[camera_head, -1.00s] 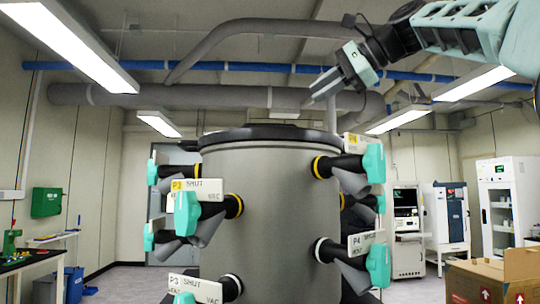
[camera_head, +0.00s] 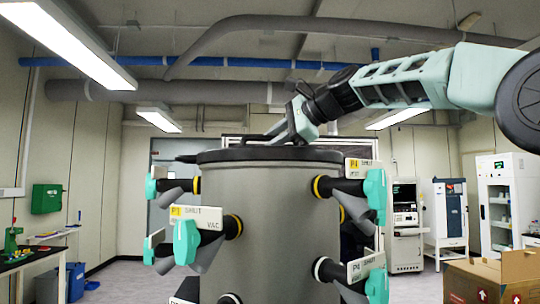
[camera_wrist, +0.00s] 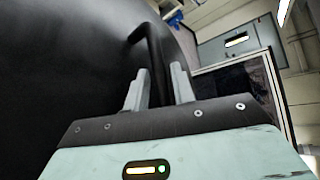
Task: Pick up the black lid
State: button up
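The black lid (camera_head: 222,156) lies flat on top of the large grey cylindrical chamber (camera_head: 270,215). In the wrist view its dark surface (camera_wrist: 60,70) fills the left side, and a black bent handle (camera_wrist: 153,50) rises from it. My gripper (camera_head: 268,135) is low over the lid's top. In the wrist view my gripper (camera_wrist: 160,72) is open, with the handle's lower leg between its two grey fingers. Gaps seem to show beside the handle, so I see no firm grip. The lid's far side is hidden in the head view.
Teal-handled valve ports with labels, such as this one (camera_head: 187,242), stick out around the chamber. Pipes (camera_head: 200,90) run under the ceiling. A cardboard box (camera_head: 490,278) stands at lower right, and white cabinets (camera_head: 500,200) stand behind it.

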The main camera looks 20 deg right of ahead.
jog(key=shift+w+a+f, duration=0.2)
jog(key=shift+w+a, duration=0.1)
jog(key=shift+w, duration=0.05)
grip_shut()
dwell(1.2)
jog(key=shift+r, duration=0.15)
